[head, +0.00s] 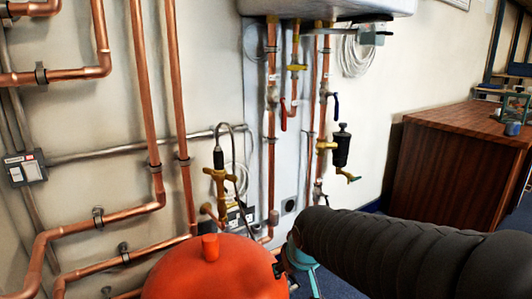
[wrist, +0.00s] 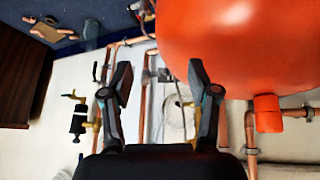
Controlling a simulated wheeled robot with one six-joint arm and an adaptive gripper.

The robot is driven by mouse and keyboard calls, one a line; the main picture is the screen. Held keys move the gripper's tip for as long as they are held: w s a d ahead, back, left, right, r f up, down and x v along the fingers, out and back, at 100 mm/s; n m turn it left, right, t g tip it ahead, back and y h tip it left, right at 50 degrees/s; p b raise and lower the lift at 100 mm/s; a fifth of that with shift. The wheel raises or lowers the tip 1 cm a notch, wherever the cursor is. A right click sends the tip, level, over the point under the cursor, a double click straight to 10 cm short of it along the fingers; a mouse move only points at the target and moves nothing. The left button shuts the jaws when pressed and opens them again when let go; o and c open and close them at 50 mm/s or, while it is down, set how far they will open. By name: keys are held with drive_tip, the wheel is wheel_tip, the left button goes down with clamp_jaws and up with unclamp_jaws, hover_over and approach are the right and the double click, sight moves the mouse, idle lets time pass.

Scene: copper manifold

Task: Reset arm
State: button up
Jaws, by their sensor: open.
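My gripper (wrist: 160,95) is open and empty in the wrist view, its two dark fingers spread apart. Copper pipes and the white wall show between and behind the fingers. In the head view my dark sleeved arm reaches in from the lower right, and its end is partly hidden beside a red vessel (head: 215,270). The same red vessel (wrist: 240,45) fills the upper right of the wrist view, close to the right finger. I cannot tell the exact gap between them.
Copper pipes (head: 150,100) run along the left wall. A red-handled valve (head: 284,115) and a black-bodied fitting (head: 341,148) hang under a white boiler (head: 325,6). A wooden cabinet (head: 450,155) stands at the right. Blue floor shows between the cabinet and my arm.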

drive_tip(key=s+d+r+m+p, duration=0.1)
drive_tip(key=s+d+r+p, duration=0.1)
drive_tip(key=s, duration=0.4)
drive_tip(key=s+d+r+m+p, duration=0.1)
drive_tip(key=s+d+r+p, duration=0.1)
drive_tip(key=s+d+r, duration=0.2)
drive_tip(key=s+d+r+m+h+p, duration=0.1)
drive_tip(key=s+d+r+p, duration=0.2)
drive_tip(key=s, duration=0.4)
drive_tip(key=shift+s+d+r+g, duration=0.2)
drive_tip(key=shift+s+d+g, duration=0.1)
drive_tip(key=shift+d+g, duration=0.15)
